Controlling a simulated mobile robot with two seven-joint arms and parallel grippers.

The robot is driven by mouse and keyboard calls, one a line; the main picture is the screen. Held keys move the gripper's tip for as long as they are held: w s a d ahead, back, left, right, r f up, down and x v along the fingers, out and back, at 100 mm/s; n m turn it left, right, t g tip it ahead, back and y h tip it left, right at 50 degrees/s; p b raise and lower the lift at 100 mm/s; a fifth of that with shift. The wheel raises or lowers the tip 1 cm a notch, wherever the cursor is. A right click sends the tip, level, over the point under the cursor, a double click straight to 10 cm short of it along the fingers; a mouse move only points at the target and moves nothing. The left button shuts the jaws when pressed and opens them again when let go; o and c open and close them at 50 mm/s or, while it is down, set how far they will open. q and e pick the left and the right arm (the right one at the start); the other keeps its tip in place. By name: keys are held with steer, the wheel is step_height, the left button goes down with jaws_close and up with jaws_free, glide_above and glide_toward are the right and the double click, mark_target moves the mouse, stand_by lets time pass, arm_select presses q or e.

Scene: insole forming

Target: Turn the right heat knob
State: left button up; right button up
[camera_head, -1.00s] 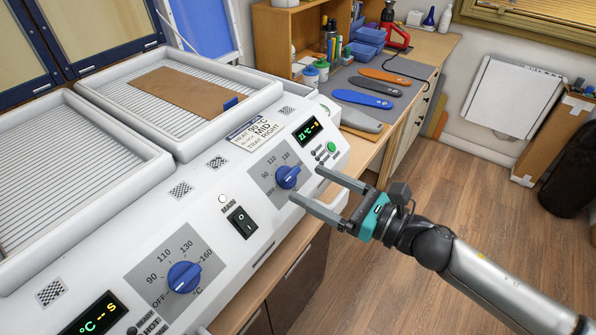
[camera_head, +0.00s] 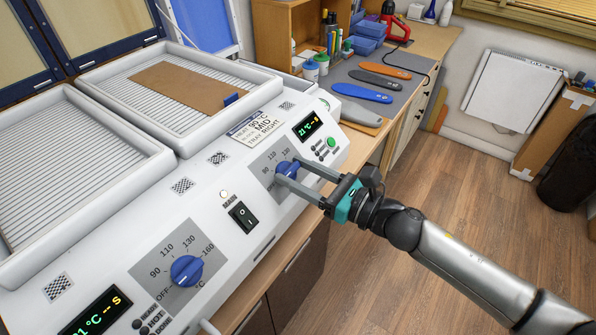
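The right heat knob (camera_head: 288,171) is a small blue dial on a grey scale plate on the white machine's sloped front. My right gripper (camera_head: 290,172) is at this knob, with one finger on each side of it. The fingers look apart; whether they touch the knob cannot be told. The fingers partly cover the knob and its scale, so its pointer setting is hard to read. My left gripper is not in view.
The left blue knob (camera_head: 187,271) and the main switch (camera_head: 243,217) are on the same panel. A label (camera_head: 258,131) and a display (camera_head: 307,127) are above the right knob. A brown sheet (camera_head: 185,86) lies in the right tray. Insoles (camera_head: 363,93) lie on the bench behind.

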steer(key=c, duration=0.8)
steer(key=shift+m, duration=0.4)
steer(key=m+t+h+p, duration=0.1)
steer(key=m+h+p, duration=0.1)
steer(key=m, duration=0.1)
steer(key=m+t+h+p, duration=0.1)
steer(key=m+t+h, duration=0.1)
steer(key=shift+s+a+r+m+p, duration=0.15)
steer(key=shift+s+a+m+p, duration=0.05)
steer(key=shift+m+p, duration=0.2)
steer(key=m+h+p, duration=0.1)
steer(key=m+h, duration=0.1)
steer(key=m+t+h+p, duration=0.1)
steer(key=m+p, duration=0.1)
steer(key=shift+a+m+t+h, duration=0.1)
steer(key=shift+m+t+h, duration=0.2)
steer(key=shift+m+h, duration=0.1)
steer(key=shift+h, duration=0.3)
steer(key=shift+m+p, duration=0.3)
steer(key=shift+m, duration=0.1)
steer(key=o, duration=1.4)
steer(key=shift+c, duration=0.2)
